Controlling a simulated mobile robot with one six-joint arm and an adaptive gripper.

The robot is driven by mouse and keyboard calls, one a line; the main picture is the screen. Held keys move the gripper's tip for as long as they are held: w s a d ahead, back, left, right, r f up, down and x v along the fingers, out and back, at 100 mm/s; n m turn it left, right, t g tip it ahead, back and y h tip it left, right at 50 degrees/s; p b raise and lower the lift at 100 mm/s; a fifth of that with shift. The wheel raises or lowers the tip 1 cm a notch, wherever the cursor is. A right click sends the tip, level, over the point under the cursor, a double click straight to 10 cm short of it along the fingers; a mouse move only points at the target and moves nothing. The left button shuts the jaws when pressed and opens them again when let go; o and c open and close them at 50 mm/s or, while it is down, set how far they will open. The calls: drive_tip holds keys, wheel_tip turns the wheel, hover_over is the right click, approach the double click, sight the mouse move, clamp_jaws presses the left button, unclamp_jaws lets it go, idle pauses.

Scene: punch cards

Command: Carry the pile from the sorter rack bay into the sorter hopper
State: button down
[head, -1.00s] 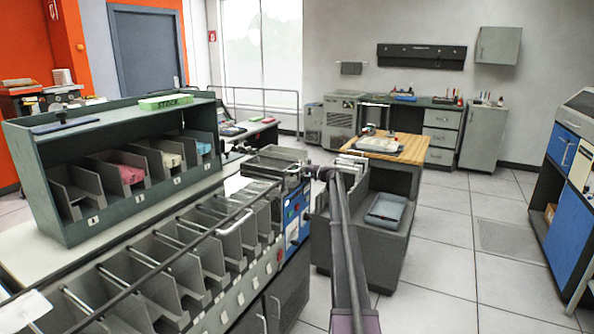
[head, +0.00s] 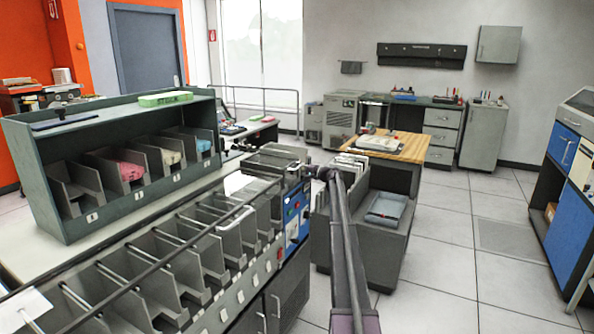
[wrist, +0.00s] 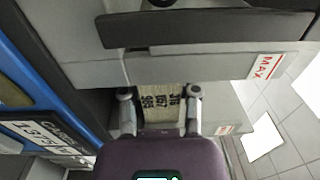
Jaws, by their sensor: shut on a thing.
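My gripper (wrist: 160,96) is shut on a cream pile of cards (wrist: 161,112) with dark printed marks, seen between the two fingers in the wrist view. In the head view my gripper (head: 306,173) is small and partly hidden by my arm, at the far right end of the sorter (head: 180,262). The grey hopper (head: 276,156) is at that end, just left of the gripper. In the wrist view a grey panel with a red MAX label (wrist: 265,67) lies just beyond the pile. The rack (head: 52,207) has numbered bays, several holding pink, cream and blue piles.
A green STOCK box (head: 165,98) lies on the rack top. Right of the sorter stands a grey cart (head: 383,240) with a blue-grey tray, near a wood-topped table (head: 400,146). A blue cabinet (head: 572,210) stands at far right. Floor between is clear.

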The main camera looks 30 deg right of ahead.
drive_tip(key=shift+c, duration=1.6)
unclamp_jaws()
drive_tip(key=shift+a+f+b, duration=0.1)
drive_tip(key=shift+f+b, duration=0.4)
drive_tip(key=shift+b, duration=0.1)
drive_tip(key=shift+r+p, duration=0.3)
drive_tip(key=shift+p, duration=0.1)
drive_tip(key=shift+s, duration=0.1)
drive_tip(key=v, duration=0.9)
drive_tip(key=shift+d, duration=0.2)
drive_tip(key=shift+s, duration=0.2)
idle(0.4)
